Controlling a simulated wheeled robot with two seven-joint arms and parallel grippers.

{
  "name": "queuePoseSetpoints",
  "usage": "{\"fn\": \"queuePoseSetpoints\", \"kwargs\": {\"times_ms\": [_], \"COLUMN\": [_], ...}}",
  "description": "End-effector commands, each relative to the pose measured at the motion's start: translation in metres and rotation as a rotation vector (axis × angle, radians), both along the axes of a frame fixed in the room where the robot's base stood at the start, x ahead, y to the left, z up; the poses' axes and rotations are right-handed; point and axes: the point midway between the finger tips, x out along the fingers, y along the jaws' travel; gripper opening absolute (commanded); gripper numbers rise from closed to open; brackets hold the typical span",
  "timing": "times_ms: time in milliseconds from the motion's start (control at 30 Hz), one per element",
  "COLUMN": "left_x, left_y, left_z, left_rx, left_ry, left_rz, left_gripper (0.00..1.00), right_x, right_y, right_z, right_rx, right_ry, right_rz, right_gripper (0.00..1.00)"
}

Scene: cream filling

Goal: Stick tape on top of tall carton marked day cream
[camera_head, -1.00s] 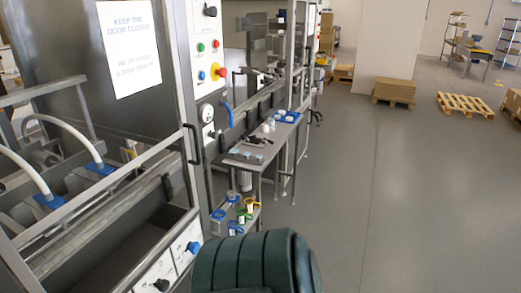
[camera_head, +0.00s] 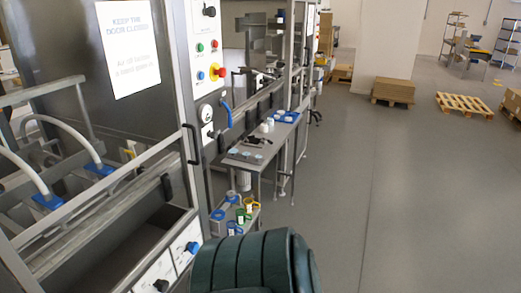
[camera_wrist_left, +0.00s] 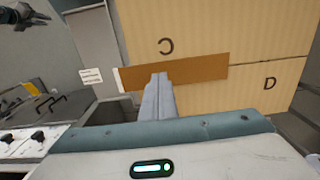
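In the left wrist view a large tan carton (camera_wrist_left: 215,25) fills the upper right, with the letters C and D on its face; no "day cream" marking shows. A brown tape strip (camera_wrist_left: 200,74) with a pale left end lies across the view in front of or on this face. My left gripper (camera_wrist_left: 159,75) has its grey fingers together, with tips overlapping the strip's lower edge. I cannot tell whether they pinch or only touch it. A dark shape (camera_wrist_left: 28,15) at the upper left looks like my right gripper; its opening is unclear. The head view shows neither gripper.
In the head view several blue, green and yellow rolls (camera_head: 240,214) sit on a low shelf beside the machine. A narrow table (camera_head: 258,150) holds small items. A pallet (camera_head: 464,104) and a stack of boxes (camera_head: 393,91) stand far back.

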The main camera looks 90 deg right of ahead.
Motion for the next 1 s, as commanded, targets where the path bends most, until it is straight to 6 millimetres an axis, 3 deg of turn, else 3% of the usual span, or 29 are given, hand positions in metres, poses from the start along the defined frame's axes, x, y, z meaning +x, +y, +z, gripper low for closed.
{"fn": "queuePoseSetpoints", "kwargs": {"times_ms": [1000], "left_x": [0.000], "left_y": [0.000], "left_z": [-0.013], "left_rx": [0.000], "left_ry": [0.000], "left_rz": [0.000], "left_gripper": [0.00], "right_x": [0.000], "right_y": [0.003], "right_z": [-0.003], "right_rx": [0.003], "right_ry": [0.001], "right_rz": [-0.001], "right_gripper": [0.22]}}
